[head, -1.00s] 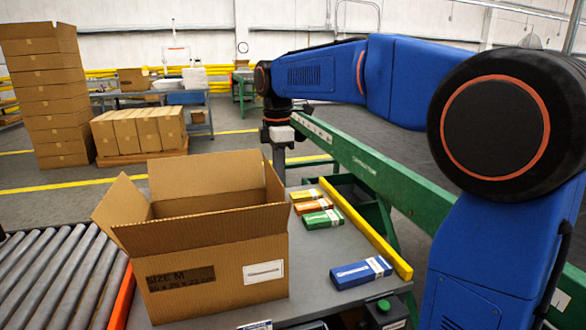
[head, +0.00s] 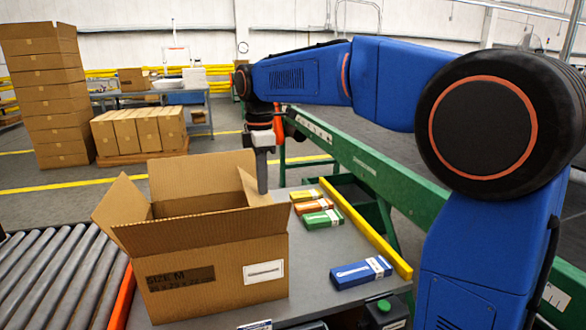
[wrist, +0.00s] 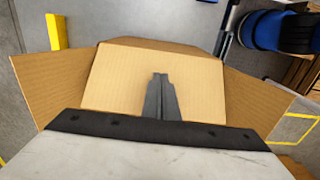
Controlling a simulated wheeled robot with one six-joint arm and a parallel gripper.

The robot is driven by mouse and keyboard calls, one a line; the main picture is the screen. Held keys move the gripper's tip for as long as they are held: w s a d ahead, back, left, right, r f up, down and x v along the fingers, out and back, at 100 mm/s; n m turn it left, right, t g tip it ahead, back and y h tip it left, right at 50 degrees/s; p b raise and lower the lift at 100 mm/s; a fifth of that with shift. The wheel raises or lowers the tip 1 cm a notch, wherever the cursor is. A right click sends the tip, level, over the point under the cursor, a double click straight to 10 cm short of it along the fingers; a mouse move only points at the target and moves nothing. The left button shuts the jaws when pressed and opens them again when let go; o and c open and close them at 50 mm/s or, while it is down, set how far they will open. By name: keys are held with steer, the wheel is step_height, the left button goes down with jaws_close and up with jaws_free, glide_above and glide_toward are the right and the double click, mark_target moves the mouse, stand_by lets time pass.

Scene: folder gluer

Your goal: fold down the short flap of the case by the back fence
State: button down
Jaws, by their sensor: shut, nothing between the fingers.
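The open cardboard case (head: 215,275) stands on the grey table with its flaps up. Its short flap (head: 250,187) on the right, the side toward the yellow fence (head: 365,228), leans inward over the opening. My gripper (head: 263,188) is shut and empty, pointing down just outside this flap. In the wrist view the shut fingers (wrist: 160,78) lie in front of a cardboard panel (wrist: 120,80), which looks like the short flap. I cannot tell whether they touch it. Long flaps spread out at both sides there.
Orange (head: 313,208), green (head: 322,219) and blue (head: 361,273) small boxes lie on the table (head: 310,260) between case and fence. A roller conveyor (head: 50,280) is at left. A green beam (head: 370,175) runs behind the fence.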

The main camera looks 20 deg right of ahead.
mark_target(250, 187)
steer(key=shift+a+f, duration=0.25)
steer(key=shift+a, duration=0.45)
steer(key=shift+a+f, duration=0.75)
steer(key=shift+a, duration=0.2)
steer(key=shift+f, duration=0.1)
steer(key=shift+a+f, duration=0.65)
steer(key=shift+f, duration=0.25)
steer(key=shift+r, duration=0.1)
